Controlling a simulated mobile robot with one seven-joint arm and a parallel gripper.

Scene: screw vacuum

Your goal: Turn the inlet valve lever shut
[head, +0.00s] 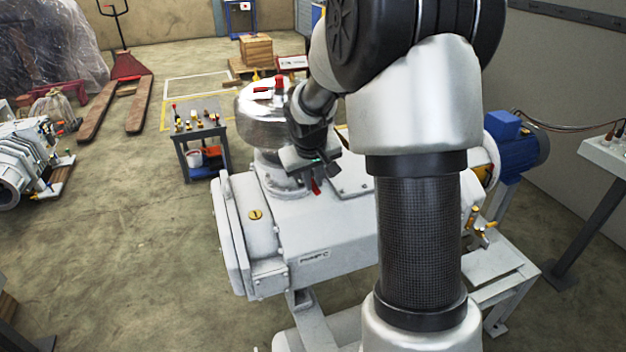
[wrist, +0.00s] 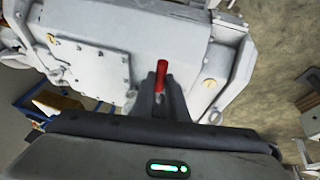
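A red lever (wrist: 162,76) stands between the fingertips of my gripper (wrist: 160,92) in the wrist view, over the grey pump housing. The fingers lie close on either side of it; I cannot tell whether they press on it. In the head view my gripper (head: 312,172) points down at the pump's top, beside the silver domed cylinder, and a red lever end (head: 315,187) shows just under it. The lever's base is hidden there. Another red handle (head: 279,82) is on top of the silver cylinder (head: 262,110). The frames do not show which red one is the inlet valve's.
The grey pump body (head: 330,238) fills the space below my arm. A blue motor (head: 515,140) is at its right end. A small cart (head: 200,140) with fittings stands behind left. A pallet jack (head: 130,68) is farther back. Open floor lies to the left.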

